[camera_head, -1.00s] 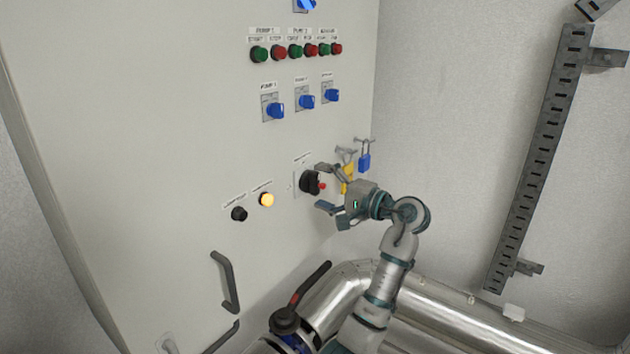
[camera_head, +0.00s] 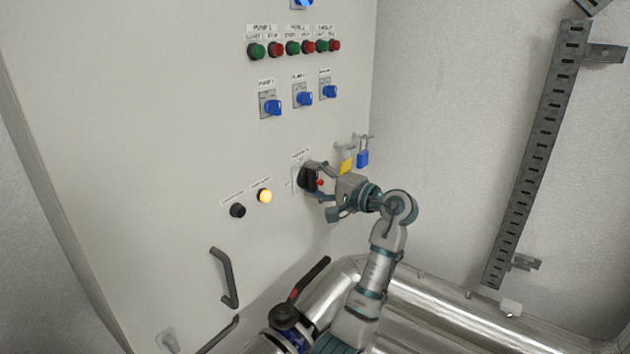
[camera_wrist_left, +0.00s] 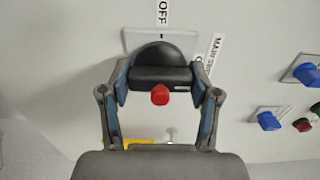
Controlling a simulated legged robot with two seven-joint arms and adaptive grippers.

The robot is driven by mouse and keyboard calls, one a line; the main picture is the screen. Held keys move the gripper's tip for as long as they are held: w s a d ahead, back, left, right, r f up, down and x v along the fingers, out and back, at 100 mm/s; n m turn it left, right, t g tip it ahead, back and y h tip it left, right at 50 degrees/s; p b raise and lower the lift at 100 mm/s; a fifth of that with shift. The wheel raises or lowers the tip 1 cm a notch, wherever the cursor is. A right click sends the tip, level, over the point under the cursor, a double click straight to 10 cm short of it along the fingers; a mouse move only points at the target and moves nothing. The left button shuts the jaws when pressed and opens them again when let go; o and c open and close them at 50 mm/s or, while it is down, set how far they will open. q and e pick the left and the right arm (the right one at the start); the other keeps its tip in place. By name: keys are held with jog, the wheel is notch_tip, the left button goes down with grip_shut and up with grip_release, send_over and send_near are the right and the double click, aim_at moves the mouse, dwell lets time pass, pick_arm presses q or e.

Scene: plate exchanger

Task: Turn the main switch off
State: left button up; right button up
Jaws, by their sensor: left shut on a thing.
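The main switch (camera_head: 305,180) is a black rotary knob with a red tip, low on the right part of the pale cabinet door. In the left wrist view the knob (camera_wrist_left: 160,52) sits on a light plate, its bar handle lying level across the picture. An OFF label (camera_wrist_left: 162,12) is above it and a MAIN SWITCH label (camera_wrist_left: 213,55) to its right. My left gripper (camera_head: 310,181) is shut on the handle, one finger on each end. Its fingers also show in the wrist view (camera_wrist_left: 160,79). My right gripper is not in view.
A yellow padlock (camera_head: 347,161) and a blue padlock (camera_head: 363,155) hang just right of the switch. A lit yellow lamp (camera_head: 264,196) and a black button (camera_head: 237,210) are to its left. Blue selectors (camera_head: 303,97) are above. Shiny pipes (camera_head: 440,300) run below.

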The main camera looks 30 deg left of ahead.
pick_arm(q)
jog(key=shift+f+n, duration=0.15)
jog(key=shift+n, duration=0.15)
jog(key=n, duration=0.3)
jog(key=shift+n, duration=0.3)
jog(key=n, duration=0.4)
jog(key=shift+f+n, duration=0.15)
jog(key=shift+n, duration=0.15)
jog(key=n+b, duration=0.1)
jog(key=n, duration=0.3)
jog(key=shift+n, duration=2.5)
jog(key=o, duration=1.2)
jog(key=shift+c, duration=0.2)
jog(key=shift+w+a, duration=0.1)
jog(key=shift+w, duration=0.1)
